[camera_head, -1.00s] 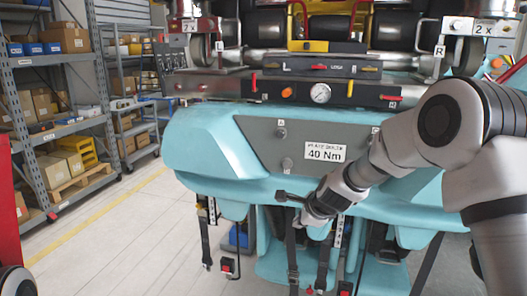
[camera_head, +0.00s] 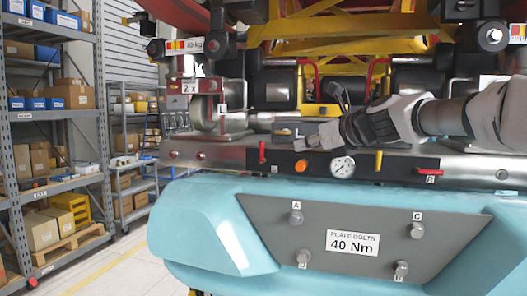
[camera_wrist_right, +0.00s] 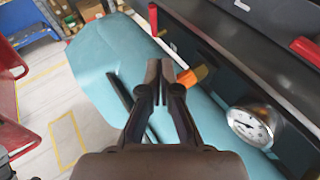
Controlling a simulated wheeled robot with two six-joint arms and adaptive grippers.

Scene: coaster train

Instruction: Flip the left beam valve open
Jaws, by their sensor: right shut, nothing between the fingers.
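The left beam valve has a red lever (camera_head: 262,152) standing upright at the left end of the dark beam panel. It also shows in the right wrist view, at the top (camera_wrist_right: 153,18). My right gripper (camera_head: 298,140) reaches in from the right along the front of the beam, to the right of that lever and apart from it. In the right wrist view its dark fingers (camera_wrist_right: 160,82) are together and empty, close by the orange knob (camera_wrist_right: 190,77). My left gripper is out of view.
Right of the lever sit an orange knob (camera_head: 300,166), a pressure gauge (camera_head: 342,167), a yellow handle (camera_head: 379,160) and a sideways red lever (camera_head: 430,171). A teal body with a bolted grey plate (camera_head: 260,225) juts out below. Shelves (camera_head: 60,115) stand at left.

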